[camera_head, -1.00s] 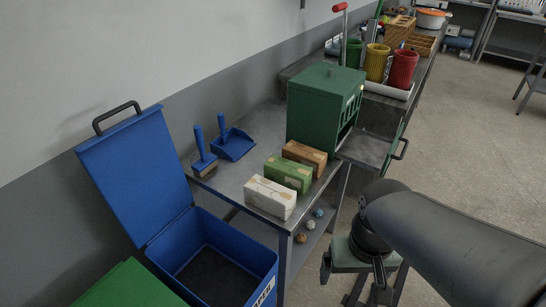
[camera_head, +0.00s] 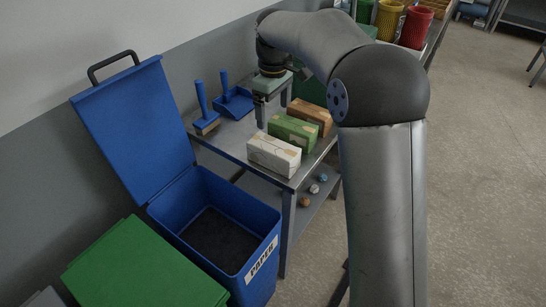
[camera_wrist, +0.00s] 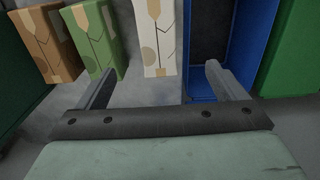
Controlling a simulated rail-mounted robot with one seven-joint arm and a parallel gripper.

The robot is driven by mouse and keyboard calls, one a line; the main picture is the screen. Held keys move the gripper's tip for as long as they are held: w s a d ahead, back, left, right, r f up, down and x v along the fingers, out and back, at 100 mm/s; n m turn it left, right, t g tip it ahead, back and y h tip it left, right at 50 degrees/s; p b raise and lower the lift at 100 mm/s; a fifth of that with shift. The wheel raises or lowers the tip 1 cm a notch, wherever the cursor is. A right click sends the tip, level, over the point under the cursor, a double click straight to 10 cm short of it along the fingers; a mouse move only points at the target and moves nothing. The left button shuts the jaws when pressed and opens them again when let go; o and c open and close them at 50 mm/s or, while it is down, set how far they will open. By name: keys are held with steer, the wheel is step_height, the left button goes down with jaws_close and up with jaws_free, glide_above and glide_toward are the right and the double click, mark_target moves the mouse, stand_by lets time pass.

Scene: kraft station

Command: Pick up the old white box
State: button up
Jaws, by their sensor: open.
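The old white box (camera_head: 273,154) lies at the near end of the grey metal table, with tan patches and dark lines on its surface. In the wrist view the white box (camera_wrist: 158,38) stands ahead of my gripper (camera_wrist: 160,88), between the lines of its two fingers and apart from them. In the head view my gripper (camera_head: 271,106) hangs over the table behind the boxes, open and empty. Part of the gripper is hidden by its own mount.
A green box (camera_head: 293,132) and a brown box (camera_head: 311,115) sit beside the white one. An open blue paper bin (camera_head: 225,235) stands at the table's near end. A blue brush (camera_head: 204,110) and dustpan (camera_head: 233,103) lie behind. Small balls (camera_head: 314,189) rest on the lower shelf.

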mark_target(273, 146)
step_height(273, 146, down, 12)
steer(key=shift+w+r, duration=0.1)
steer(key=shift+r, duration=0.05)
steer(key=shift+w+f+p, duration=0.1)
steer(key=shift+f+p, duration=0.25)
steer(key=shift+f, duration=2.5)
steer(key=c, duration=1.1)
